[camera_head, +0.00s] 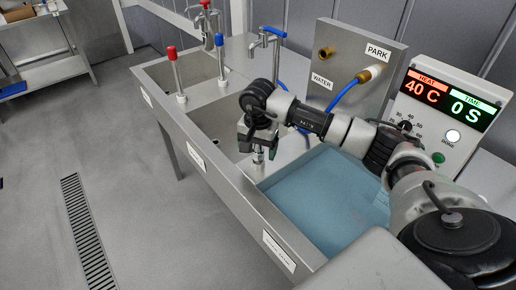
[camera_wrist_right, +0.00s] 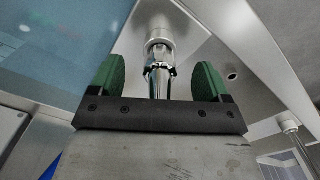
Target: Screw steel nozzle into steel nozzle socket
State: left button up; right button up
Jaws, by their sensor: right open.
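My right gripper (camera_head: 255,143) reaches over the divider between the sink basins, its wrist bent downward. In the right wrist view the gripper (camera_wrist_right: 159,78) is open, with one green finger pad on each side of a shiny steel piece (camera_wrist_right: 157,78). The piece stands between the pads with a visible gap on both sides. It runs into a wider steel collar (camera_wrist_right: 159,35) on a metal surface. Its lower part also shows below the gripper in the head view (camera_head: 258,157). I cannot tell clearly where nozzle and socket meet. My left gripper is out of view.
A blue-tinted basin (camera_head: 325,200) lies under my right arm. Behind stands a steel panel (camera_head: 350,45) labelled WATER and PARK, with brass fittings and a blue hose (camera_head: 341,96). A control box (camera_head: 440,130) reads 40 C and 0 S. A red-knobbed post (camera_head: 177,75) stands left.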

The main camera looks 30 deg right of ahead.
jog(key=shift+r+p, duration=1.6)
jog(key=shift+r, duration=1.6)
notch_tip(320, 180, up, 11)
jog(key=b, duration=0.2)
